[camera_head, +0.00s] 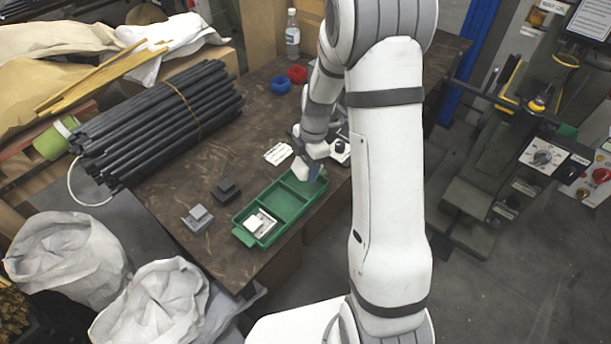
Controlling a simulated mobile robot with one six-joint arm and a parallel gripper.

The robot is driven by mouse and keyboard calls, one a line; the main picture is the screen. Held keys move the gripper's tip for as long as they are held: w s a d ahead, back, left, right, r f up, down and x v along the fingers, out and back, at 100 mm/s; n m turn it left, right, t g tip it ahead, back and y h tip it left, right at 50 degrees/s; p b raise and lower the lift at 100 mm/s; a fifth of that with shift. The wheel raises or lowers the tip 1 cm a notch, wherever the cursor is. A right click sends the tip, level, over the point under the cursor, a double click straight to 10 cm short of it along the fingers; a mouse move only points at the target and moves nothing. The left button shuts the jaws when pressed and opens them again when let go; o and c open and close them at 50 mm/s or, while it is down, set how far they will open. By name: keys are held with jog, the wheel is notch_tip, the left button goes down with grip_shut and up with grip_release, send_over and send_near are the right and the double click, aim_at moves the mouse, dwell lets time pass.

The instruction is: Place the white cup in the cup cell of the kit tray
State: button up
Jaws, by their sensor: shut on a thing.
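The green kit tray (272,193) lies on the brown table, with several compartments. A white part with a dark opening (260,222) sits in its near-left compartment. My gripper (308,168) is low over the far-right end of the tray. It is shut on a small pale piece (299,168), which looks like the white cup, though its shape is hard to make out. I cannot tell whether this piece touches the tray. My wrist and arm hide part of that end.
Grey (198,217) and black (226,190) blocks stand left of the tray. A white labelled card (278,153), blue (280,85) and red (297,74) rings and a bottle (292,36) are behind. A black-and-white device (341,152) stands close right of my gripper. Black rods (155,125) lie left.

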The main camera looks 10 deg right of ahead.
notch_tip(320, 180, up, 5)
jog(key=shift+f, duration=0.1)
dwell(0.3)
notch_tip(320, 180, down, 6)
jog(key=shift+r, duration=0.1)
jog(key=shift+f, duration=1.9)
jog(key=shift+f+b, duration=0.25)
jog(key=shift+b, duration=0.3)
jog(key=o, duration=1)
jog(key=shift+o, duration=0.2)
